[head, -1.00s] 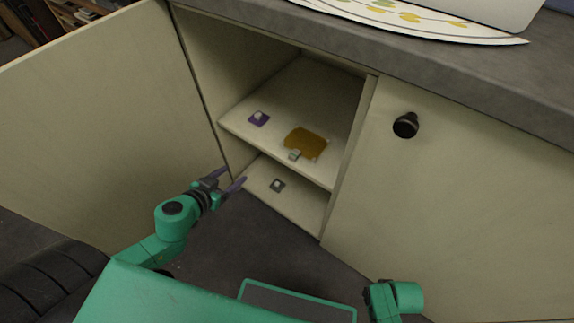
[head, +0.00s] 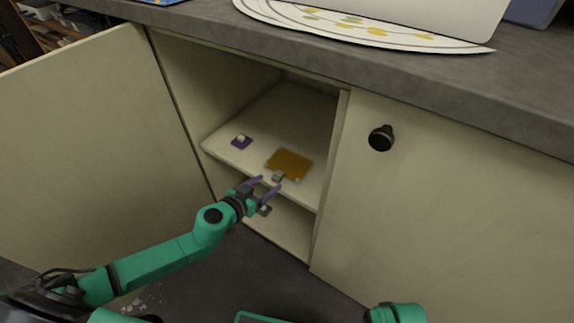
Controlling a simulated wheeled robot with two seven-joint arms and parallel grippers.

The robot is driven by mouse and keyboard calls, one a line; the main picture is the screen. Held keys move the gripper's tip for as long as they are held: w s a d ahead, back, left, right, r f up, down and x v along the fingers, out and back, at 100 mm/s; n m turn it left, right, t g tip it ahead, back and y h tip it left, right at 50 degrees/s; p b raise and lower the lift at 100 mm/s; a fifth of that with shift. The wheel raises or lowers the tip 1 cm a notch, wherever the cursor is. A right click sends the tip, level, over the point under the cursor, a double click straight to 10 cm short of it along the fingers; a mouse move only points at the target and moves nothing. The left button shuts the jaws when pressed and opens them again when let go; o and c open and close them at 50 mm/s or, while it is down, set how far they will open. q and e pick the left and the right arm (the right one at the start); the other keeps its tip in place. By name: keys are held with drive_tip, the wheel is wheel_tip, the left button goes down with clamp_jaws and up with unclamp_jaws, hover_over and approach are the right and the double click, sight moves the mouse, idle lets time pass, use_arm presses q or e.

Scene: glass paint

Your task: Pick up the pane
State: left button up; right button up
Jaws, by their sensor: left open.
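The pane (head: 289,164) is a flat amber square lying on the upper shelf (head: 228,157) of the open cupboard. A small grey block (head: 278,176) sits at its near edge. My left gripper (head: 269,184) is open and empty at the front edge of that shelf, just short of the grey block and the pane. I cannot tell whether a fingertip touches the block. Only a green part of my right arm shows at the bottom; its gripper is out of view.
A purple square with a white knob (head: 241,141) lies left of the pane. A small dark piece (head: 264,210) on the lower shelf is partly behind my gripper. The open door (head: 90,150) stands left; the closed door (head: 440,200) with a black knob (head: 381,138) is right.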

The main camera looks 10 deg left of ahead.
sight(275, 179)
use_arm(q)
drive_tip(key=x, duration=0.4)
drive_tip(key=shift+s, duration=0.1)
clamp_jaws()
drive_tip(key=shift+r, duration=0.1)
